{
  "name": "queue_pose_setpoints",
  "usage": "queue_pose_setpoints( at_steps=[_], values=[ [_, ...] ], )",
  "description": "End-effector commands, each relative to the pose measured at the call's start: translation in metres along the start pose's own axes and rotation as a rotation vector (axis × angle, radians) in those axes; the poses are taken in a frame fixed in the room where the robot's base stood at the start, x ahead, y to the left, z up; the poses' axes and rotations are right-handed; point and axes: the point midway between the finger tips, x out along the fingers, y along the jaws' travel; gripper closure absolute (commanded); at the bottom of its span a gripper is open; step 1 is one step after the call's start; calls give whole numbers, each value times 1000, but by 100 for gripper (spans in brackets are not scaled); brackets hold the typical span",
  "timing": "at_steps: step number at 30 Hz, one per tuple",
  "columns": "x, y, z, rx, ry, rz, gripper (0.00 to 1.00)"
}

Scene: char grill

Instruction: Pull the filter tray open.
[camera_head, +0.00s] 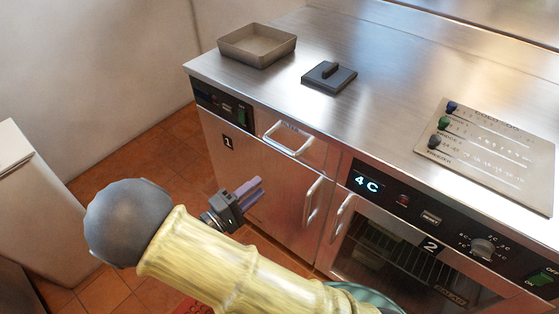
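A shallow metal drawer front (312,153) with a bar handle (287,139) sits under the counter edge, above the left cabinet door; it looks closed, flush with the unit. I take it to be the filter tray, though its label is too small to read. My gripper (255,190) has purple fingers and is below and left of that handle, in front of the cabinet marked 1, apart from the handle. The fingers look close together and hold nothing visible; whether there is a gap between them is unclear.
A square metal pan (257,47) and a dark press with a handle (329,77) stand on the steel counter (390,60). A control panel plate (490,150) lies at right. Tiled floor is free at left.

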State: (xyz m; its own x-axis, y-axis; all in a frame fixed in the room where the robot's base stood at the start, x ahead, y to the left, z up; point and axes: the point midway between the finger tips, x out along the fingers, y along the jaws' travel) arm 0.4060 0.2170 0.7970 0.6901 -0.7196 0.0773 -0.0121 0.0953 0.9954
Motion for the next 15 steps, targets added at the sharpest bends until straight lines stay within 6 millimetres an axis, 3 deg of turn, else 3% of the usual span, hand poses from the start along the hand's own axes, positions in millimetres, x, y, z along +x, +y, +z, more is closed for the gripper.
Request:
queue_pose_setpoints(
  at_steps=[1, 5, 15],
  values=[
    [-16, -10, -11, 26, 61, 54, 64],
    [-34, -8, -23, 72, 136, 123, 64],
    [-34, -6, -24, 77, 141, 126, 64]
  ],
)
